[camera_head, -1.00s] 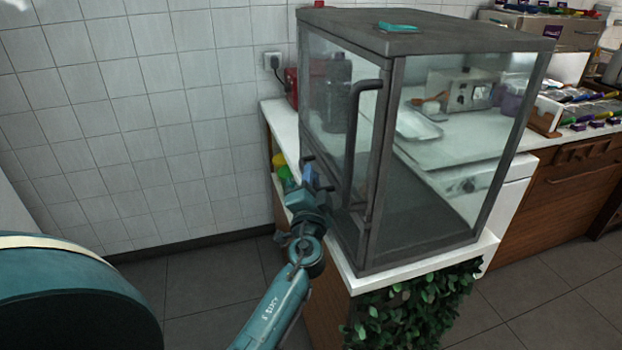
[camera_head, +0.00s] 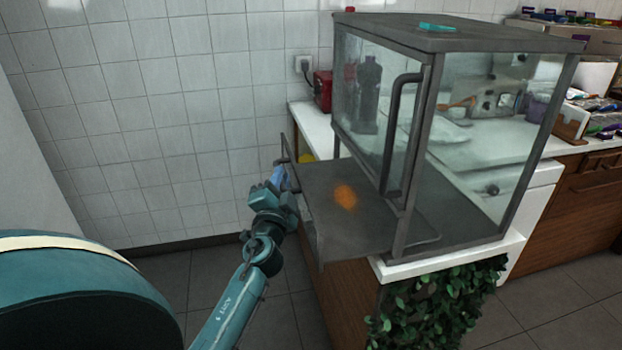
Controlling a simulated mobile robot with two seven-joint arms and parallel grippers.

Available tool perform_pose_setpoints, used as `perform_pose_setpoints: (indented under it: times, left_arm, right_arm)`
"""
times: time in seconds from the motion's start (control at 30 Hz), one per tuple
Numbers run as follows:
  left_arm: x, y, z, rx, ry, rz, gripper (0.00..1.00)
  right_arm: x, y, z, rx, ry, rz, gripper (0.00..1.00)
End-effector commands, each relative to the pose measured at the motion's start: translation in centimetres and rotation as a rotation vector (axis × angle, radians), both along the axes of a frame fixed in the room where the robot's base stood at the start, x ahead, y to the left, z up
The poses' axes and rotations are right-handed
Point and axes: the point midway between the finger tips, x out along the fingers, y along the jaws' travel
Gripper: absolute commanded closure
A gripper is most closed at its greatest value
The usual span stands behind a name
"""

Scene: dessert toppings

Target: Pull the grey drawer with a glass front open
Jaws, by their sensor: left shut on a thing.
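The grey drawer (camera_head: 335,235) is a flat tray at the bottom of a grey-framed glass case (camera_head: 478,45). It stands well out of the case toward the left, with its surface exposed. Its thin front is seen nearly edge-on at the tray's left end. My left gripper (camera_head: 284,182) is at that front and is shut on the drawer's handle, which is mostly hidden by the fingers. My right gripper is not in view.
The case stands on a white-topped counter (camera_head: 410,270) with green leaves (camera_head: 440,305) below it. A tall dark handle (camera_head: 392,140) is on the case's front. A red object (camera_head: 323,91) stands behind it. The tiled wall is at the left, with clear floor below.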

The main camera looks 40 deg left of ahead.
Motion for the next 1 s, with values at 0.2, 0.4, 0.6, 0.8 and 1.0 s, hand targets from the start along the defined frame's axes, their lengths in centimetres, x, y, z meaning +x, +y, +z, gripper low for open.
perform_pose_setpoints:
  times: [0.2, 0.4, 0.6, 0.8, 1.0]
  left_arm:
    - [-4.3, 3.7, -0.1, 0.002, 0.003, 0.004, 1.0]
    - [-6.5, 5.6, 0.0, 0.002, 0.001, 0.003, 1.0]
    - [-7.3, 6.3, 0.0, 0.002, 0.0, 0.003, 1.0]
    - [-7.3, 6.3, 0.1, 0.001, 0.0, 0.003, 1.0]
    - [-7.3, 6.3, 0.1, 0.0, 0.0, 0.004, 0.82]
  right_arm:
    - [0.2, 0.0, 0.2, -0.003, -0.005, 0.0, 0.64]
    - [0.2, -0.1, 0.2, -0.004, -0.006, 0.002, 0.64]
    - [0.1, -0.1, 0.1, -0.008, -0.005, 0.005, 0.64]
    - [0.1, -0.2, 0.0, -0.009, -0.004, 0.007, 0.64]
    - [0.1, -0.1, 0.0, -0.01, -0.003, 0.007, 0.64]
